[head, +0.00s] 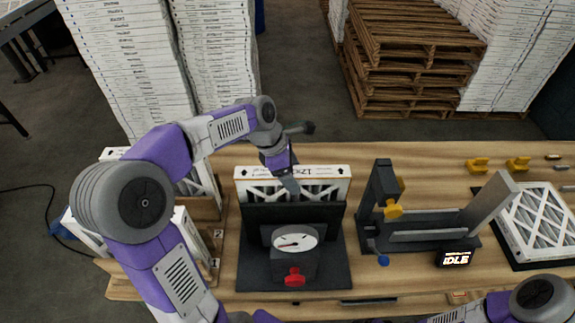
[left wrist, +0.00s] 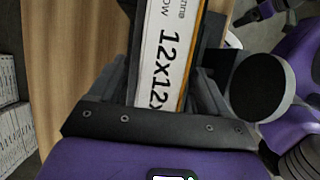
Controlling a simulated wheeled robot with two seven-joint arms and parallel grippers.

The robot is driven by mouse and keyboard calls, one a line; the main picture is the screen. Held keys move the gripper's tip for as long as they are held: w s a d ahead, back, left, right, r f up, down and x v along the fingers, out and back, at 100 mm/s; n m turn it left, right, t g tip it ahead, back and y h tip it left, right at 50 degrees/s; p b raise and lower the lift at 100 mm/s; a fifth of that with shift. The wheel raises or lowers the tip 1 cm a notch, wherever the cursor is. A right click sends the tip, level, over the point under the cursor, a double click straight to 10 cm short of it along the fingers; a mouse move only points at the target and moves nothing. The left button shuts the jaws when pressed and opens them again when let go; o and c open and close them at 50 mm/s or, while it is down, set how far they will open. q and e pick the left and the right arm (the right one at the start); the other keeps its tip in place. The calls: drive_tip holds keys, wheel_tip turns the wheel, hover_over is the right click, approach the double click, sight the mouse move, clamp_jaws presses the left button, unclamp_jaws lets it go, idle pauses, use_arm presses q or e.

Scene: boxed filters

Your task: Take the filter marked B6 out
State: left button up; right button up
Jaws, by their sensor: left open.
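A white-framed filter (head: 325,172) with pleated media stands upright in a black holder (head: 292,214) with a round gauge on its front. My left gripper (head: 290,185) is over the middle of its top edge. In the left wrist view the open jaws (left wrist: 162,88) have one finger on each side of the filter's white edge (left wrist: 160,50), which is printed "12x12". I cannot tell whether the fingers touch it. No B6 mark is readable.
More filters (head: 190,222) stand in a wooden rack at the left, partly behind my left arm. A black and grey fixture (head: 430,222) and a display reading IDLE (head: 455,258) stand to the right. Another filter (head: 540,222) lies flat on a dark mat. Yellow clips (head: 478,165) lie at the back right.

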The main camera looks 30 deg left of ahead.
use_arm(q)
drive_tip(key=shift+w+f, duration=0.1)
drive_tip(key=shift+f, duration=0.05)
drive_tip(key=shift+c, duration=0.4)
drive_tip(key=c, duration=1)
drive_tip(key=shift+c, duration=0.2)
drive_tip(key=shift+s+d, duration=0.25)
drive_tip(key=shift+s, duration=0.15)
drive_tip(key=o, duration=0.8)
drive_tip(key=shift+r+p, duration=3.6)
drive_tip(key=shift+p, duration=0.05)
